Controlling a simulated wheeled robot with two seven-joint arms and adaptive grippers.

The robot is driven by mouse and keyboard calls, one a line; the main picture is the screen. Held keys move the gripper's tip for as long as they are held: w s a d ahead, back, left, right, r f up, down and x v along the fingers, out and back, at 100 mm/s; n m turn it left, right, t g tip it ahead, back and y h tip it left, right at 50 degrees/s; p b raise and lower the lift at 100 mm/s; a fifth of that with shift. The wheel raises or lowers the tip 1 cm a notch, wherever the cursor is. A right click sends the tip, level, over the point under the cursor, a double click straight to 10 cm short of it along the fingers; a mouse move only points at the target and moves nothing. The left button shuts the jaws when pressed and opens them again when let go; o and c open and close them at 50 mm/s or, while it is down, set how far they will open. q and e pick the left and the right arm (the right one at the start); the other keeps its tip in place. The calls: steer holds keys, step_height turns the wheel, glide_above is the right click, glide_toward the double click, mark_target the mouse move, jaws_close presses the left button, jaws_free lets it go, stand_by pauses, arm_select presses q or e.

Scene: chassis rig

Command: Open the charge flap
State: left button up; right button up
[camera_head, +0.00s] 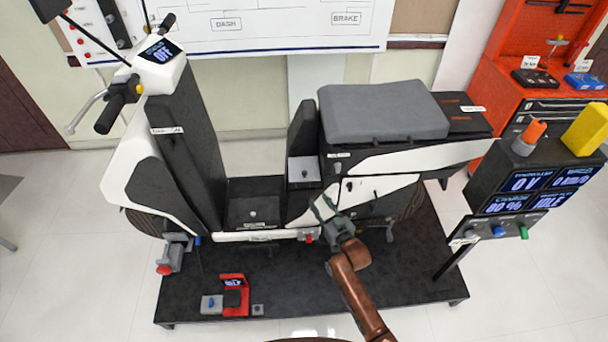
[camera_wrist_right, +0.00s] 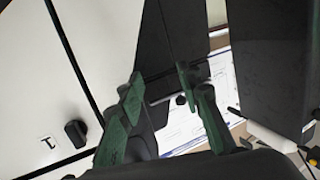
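A white and black scooter (camera_head: 375,160) stands on a dark platform. On its white side panel below the seat is a small black knob (camera_head: 349,186). In the right wrist view, a white panel (camera_wrist_right: 50,70) outlined by dark seams carries a black knob (camera_wrist_right: 75,133) and a small label. I cannot tell for sure which panel is the charge flap; no panel looks swung open. My right gripper (camera_head: 324,208) is just in front of the side panel, lower left of the knob. Its green fingers (camera_wrist_right: 158,80) are apart with nothing between them. My left gripper is out of view.
The dark platform (camera_head: 300,285) holds a small red device (camera_head: 235,294) at the front. A display stand (camera_head: 520,190) is at the right, by an orange tool bench (camera_head: 510,75). The grey seat (camera_head: 380,110) lies above the side panel. The floor in front is clear.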

steer(key=t, duration=0.1)
glide_toward(306, 175)
steer(key=x, duration=0.4)
steer(key=shift+y, duration=0.4)
steer(key=b+x, duration=0.2)
steer(key=x, duration=0.5)
steer(key=shift+w+f, duration=0.1)
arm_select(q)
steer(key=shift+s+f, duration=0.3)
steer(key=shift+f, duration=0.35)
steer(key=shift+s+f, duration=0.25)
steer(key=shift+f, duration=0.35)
arm_select(e)
steer(key=shift+c, duration=0.2)
jaws_close()
